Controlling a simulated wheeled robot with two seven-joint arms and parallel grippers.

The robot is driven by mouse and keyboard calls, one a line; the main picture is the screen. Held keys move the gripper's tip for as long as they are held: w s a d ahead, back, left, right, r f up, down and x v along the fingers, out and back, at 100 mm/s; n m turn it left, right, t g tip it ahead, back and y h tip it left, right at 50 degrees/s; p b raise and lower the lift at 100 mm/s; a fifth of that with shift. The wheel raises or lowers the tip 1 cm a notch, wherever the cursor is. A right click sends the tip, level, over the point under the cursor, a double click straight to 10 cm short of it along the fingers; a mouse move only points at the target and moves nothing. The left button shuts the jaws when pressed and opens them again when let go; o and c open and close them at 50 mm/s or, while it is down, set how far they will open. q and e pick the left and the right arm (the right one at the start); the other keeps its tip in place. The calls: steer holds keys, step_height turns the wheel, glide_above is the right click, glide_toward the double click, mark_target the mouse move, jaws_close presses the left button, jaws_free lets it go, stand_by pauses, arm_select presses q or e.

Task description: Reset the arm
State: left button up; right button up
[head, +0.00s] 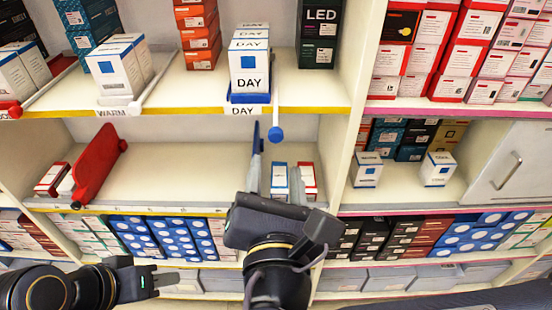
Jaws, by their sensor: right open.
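My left gripper (165,280) is low at the left, in front of the bottom shelf and pointing right. Its fingertips are small and dark, and I cannot tell whether they are apart. My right gripper (285,218) is at the lower middle, in front of the edge of the middle shelf. It is open, and I see nothing held in it. Its wrist hides part of the shelf edge and the boxes below. The small blue-and-white box (279,181) and red-and-white box (307,182) stand just behind and above it.
The middle shelf (185,180) is mostly bare between a red divider (97,165) and a blue divider (255,155). White "DAY" boxes (249,75) stand on the upper shelf, with a blue-ended rod (275,133) jutting out below. Packed boxes (165,237) fill the lower shelf.

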steer(key=shift+s, duration=0.35)
steer(key=shift+w+d, duration=0.1)
steer(key=w+d+f+m+g+h, duration=0.1)
steer(key=d+f+m+g+h, duration=0.1)
steer(key=d+f+m+g, duration=0.55)
steer(key=d+f+m+g+h, duration=0.25)
steer(key=d+f+m, duration=0.25)
steer(key=d, duration=0.6)
steer(key=s+d+f+m+g+y+p, duration=0.1)
steer(key=s+f+m+y, duration=0.1)
steer(key=m, duration=0.8)
steer(key=s+f+m+g+y+p, duration=0.1)
steer(key=s+m+y, duration=0.4)
steer(key=m, duration=0.6)
steer(key=shift+s+d+f+y, duration=0.25)
steer(key=shift+d+f+y, duration=0.15)
steer(key=shift+f+y, duration=0.25)
